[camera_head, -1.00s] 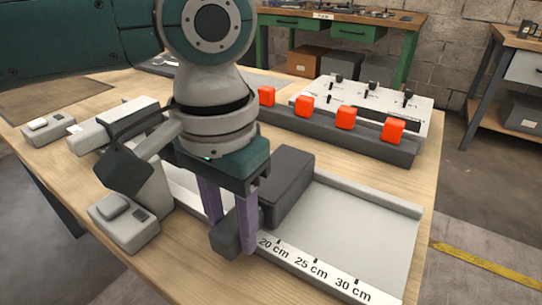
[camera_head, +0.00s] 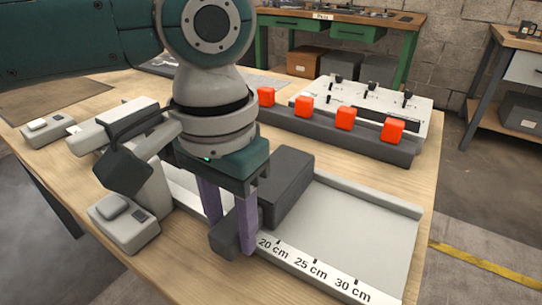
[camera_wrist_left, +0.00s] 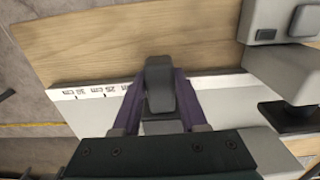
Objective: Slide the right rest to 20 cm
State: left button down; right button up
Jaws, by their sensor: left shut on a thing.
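The right rest (camera_head: 291,188) is a dark grey block lying across the light grey tray (camera_head: 370,226), with a grey handle sticking out over its front edge. My left gripper (camera_head: 232,236) points down with its two purple fingers on either side of this handle, shut on it. In the left wrist view the handle (camera_wrist_left: 160,84) sits between the fingers. A white scale (camera_head: 312,270) runs along the tray's front edge and reads 20, 25 and 30 cm. The rest's front end is close to the left of the 20 cm mark; the gripper hides the lower marks. My right gripper is not in view.
A grey device with a lever (camera_head: 124,221) stands close left of the gripper. Behind the tray is a dark bar with several red blocks (camera_head: 346,117) and a white panel with knobs (camera_head: 362,98). The tray right of the rest is bare.

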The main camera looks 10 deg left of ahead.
pick_arm(q)
jog(key=d+p, duration=0.1)
jog(key=s+d+p, duration=0.1)
jog(key=d+p, duration=0.1)
jog(key=shift+s+d+r, duration=0.15)
jog(key=shift+r, duration=0.05)
jog(key=shift+d+f+p, duration=0.1)
jog(key=shift+d+p, duration=0.2)
jog(key=shift+d, duration=0.05)
jog(key=shift+f, duration=0.1)
jog(key=shift+c, duration=2.2)
grip_release()
notch_tip(320, 180, up, 10)
jog(key=p, duration=0.2)
